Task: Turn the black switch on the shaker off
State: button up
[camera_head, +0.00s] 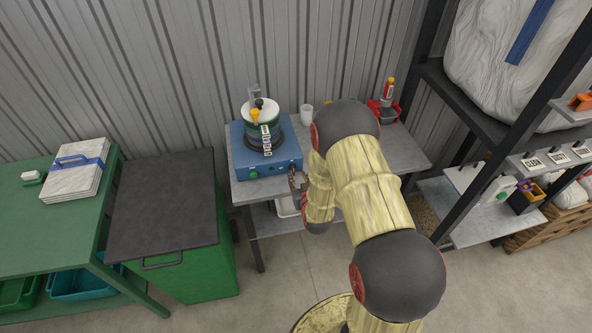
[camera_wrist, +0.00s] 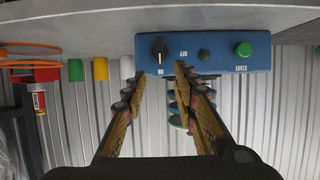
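The blue shaker (camera_head: 285,155) stands on the grey bench against the ribbed wall, with a sieve stack (camera_head: 262,130) on top. The wrist view shows its blue front panel (camera_wrist: 222,64) upside down. The black switch (camera_wrist: 158,50) is a knob at the panel's left there, beside printed lettering. A dark round knob (camera_wrist: 204,55) and a green button (camera_wrist: 243,49) lie to its right. My gripper (camera_wrist: 160,74) is open and empty, its two fingers either side of the switch as seen from the wrist. Contact cannot be told. In the head view my gripper (camera_head: 297,181) hides the switch.
A white cup (camera_head: 306,114) and a red-based item (camera_head: 384,108) stand further along the grey bench (camera_head: 405,155). A green cabinet with a dark top (camera_head: 165,205) is at left. A black-framed shelf rack (camera_head: 470,105) stands at right.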

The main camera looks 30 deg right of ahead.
aim_at(294, 169)
jog(key=x, duration=0.7)
jog(key=shift+w+f, duration=0.1)
jog(key=shift+w, duration=0.05)
jog(key=shift+c, duration=0.2)
grip_shut()
